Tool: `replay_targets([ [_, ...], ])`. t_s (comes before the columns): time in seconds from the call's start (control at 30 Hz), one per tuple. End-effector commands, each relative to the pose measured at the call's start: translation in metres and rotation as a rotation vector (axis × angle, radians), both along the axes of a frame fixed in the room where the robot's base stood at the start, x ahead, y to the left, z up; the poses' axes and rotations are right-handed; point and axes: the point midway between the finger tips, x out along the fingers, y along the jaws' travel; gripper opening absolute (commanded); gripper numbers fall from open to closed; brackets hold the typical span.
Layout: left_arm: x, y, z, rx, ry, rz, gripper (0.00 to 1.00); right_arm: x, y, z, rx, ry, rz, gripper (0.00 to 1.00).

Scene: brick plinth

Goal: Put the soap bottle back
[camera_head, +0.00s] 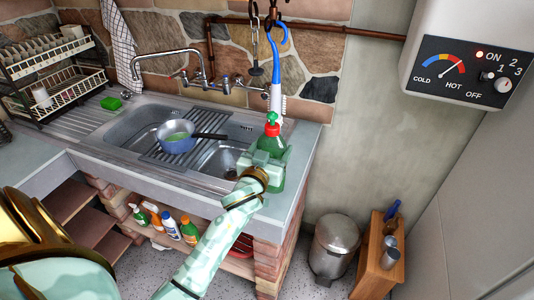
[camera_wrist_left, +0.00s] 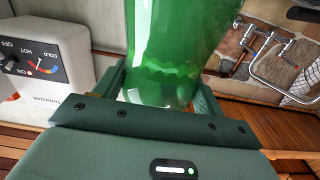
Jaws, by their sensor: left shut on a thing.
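The soap bottle (camera_head: 277,148) is green with a red collar and a green pump top. It stands out at the right end of the sink counter in the head view. My left gripper (camera_head: 262,165) is shut on it from the near left side. In the left wrist view the green bottle (camera_wrist_left: 170,55) fills the space between the fingers of my left gripper (camera_wrist_left: 155,95). The bottle's base is partly hidden by the gripper, so I cannot tell whether it touches the counter. My right gripper is not in view.
A steel sink (camera_head: 135,123) holds a pan (camera_head: 176,141) on a drain rack. A green sponge (camera_head: 111,103) lies at the left. Several bottles (camera_head: 171,226) stand on the shelf below. A bin (camera_head: 333,245) and a wooden stand (camera_head: 374,262) are at the right.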

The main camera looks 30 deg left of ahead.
Motion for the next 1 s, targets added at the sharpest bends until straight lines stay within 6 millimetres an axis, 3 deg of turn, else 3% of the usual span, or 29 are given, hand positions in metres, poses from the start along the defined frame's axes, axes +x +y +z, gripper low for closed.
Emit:
replay_targets([
  [0.33,0.022,0.006,-0.028,0.001,-0.003,-0.001,0.11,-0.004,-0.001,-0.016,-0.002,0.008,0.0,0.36],
  [0.5,0.021,0.006,-0.053,-0.001,-0.001,-0.001,0.11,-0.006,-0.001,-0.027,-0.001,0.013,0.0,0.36],
  [0.97,0.021,0.006,-0.058,0.0,-0.003,-0.001,0.11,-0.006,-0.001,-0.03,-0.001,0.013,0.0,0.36],
  [1.0,0.021,0.006,-0.059,-0.001,0.0,-0.001,0.79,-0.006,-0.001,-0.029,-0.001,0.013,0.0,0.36],
])
